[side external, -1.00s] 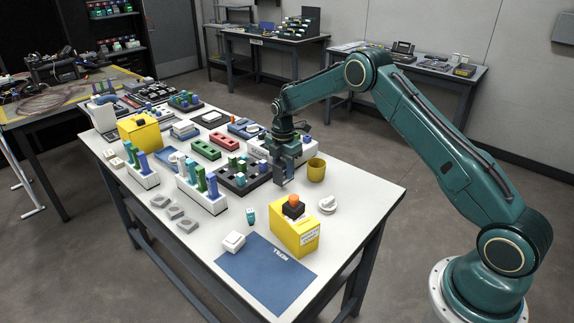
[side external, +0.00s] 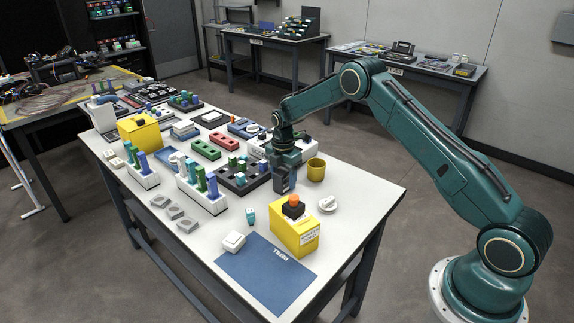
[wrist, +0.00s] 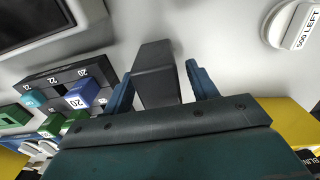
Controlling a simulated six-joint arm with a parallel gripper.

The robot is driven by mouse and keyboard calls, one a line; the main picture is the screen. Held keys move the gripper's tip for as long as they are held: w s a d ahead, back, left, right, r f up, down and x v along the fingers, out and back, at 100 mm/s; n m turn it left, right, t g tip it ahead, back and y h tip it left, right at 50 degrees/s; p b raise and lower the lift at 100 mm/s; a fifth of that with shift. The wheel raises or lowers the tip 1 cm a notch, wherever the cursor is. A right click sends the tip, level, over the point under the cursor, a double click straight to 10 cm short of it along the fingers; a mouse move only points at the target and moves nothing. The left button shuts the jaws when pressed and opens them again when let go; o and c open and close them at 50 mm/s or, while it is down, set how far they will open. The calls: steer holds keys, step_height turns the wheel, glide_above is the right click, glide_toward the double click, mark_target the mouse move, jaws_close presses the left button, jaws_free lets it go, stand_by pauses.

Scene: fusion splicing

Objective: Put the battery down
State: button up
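The battery appears to be the dark grey block (wrist: 157,72) seen between the two blue fingers of my gripper (wrist: 160,82) in the wrist view. It reaches a little beyond the fingertips. The left finger lies close along it, and a narrow pale gap shows on the right, so I cannot tell whether the fingers press on it. In the side external view my gripper (side external: 284,182) points straight down, low over the table at the right of the black block tray. The battery blends with the fingers there, and its contact with the table is not clear.
The black numbered tray (side external: 258,181) is close on the left. A yellow button box (side external: 296,237), a white round knob (side external: 327,205) and a blue mat (side external: 262,278) lie nearer the front.

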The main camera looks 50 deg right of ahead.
steer(key=shift+r, duration=0.15)
step_height(320, 180, up, 12)
steer(key=shift+f, duration=0.15)
stand_by(0.6)
stand_by(0.5)
step_height(320, 180, up, 12)
steer(key=m+t, duration=0.1)
steer(key=m, duration=0.3)
glide_above(283, 170)
steer(key=s+a, duration=0.4)
steer(key=s, duration=0.2)
steer(key=s+a+r+m+t, duration=0.2)
steer(key=s+a+r+m, duration=0.25)
steer(key=s+r, duration=0.5)
steer(key=s+a+f+m+t, duration=0.1)
steer(key=s+m, duration=0.3)
steer(key=s, duration=0.8)
steer(key=s+a+f+m+t, duration=0.1)
steer(key=s+m, duration=0.4)
steer(key=s, duration=0.8)
steer(key=shift+a+f+t, duration=0.2)
steer(key=shift+a+t, duration=0.1)
steer(key=shift+a, duration=0.45)
